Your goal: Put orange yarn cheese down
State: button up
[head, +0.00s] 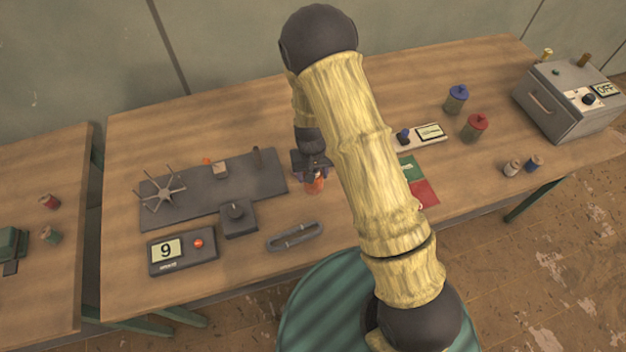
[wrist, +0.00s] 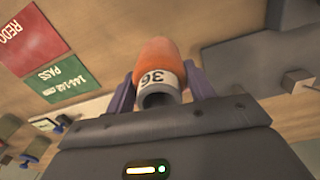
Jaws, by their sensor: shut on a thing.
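The orange yarn cheese (wrist: 154,60) is a spool of orange yarn with a white label reading 36 and a grey hollow end. My gripper (wrist: 160,88) is shut on it, with a purple finger on each side. In the head view the orange yarn (head: 314,186) shows just below my gripper (head: 312,176), between the dark grey plate and the green and red mats. Whether the spool touches the wooden table (head: 300,212) cannot be told.
The dark plate (head: 262,180) with a metal star-shaped holder (head: 162,190) lies left. A display box (head: 182,254) reads 9. A grey handle-like bar (head: 295,236) lies in front. The green PASS mat (wrist: 62,84) and red REDO mat (wrist: 32,36) lie nearby. Blue-lidded (head: 456,98) and red-lidded (head: 474,126) canisters stand right.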

jog(key=shift+f, duration=0.1)
jog(key=shift+w+f+p, duration=0.1)
jog(key=shift+f+p, duration=0.5)
jog(key=shift+f, duration=1.4)
jog(key=shift+f, duration=0.15)
jog(key=o, duration=1)
jog(key=shift+o, duration=0.2)
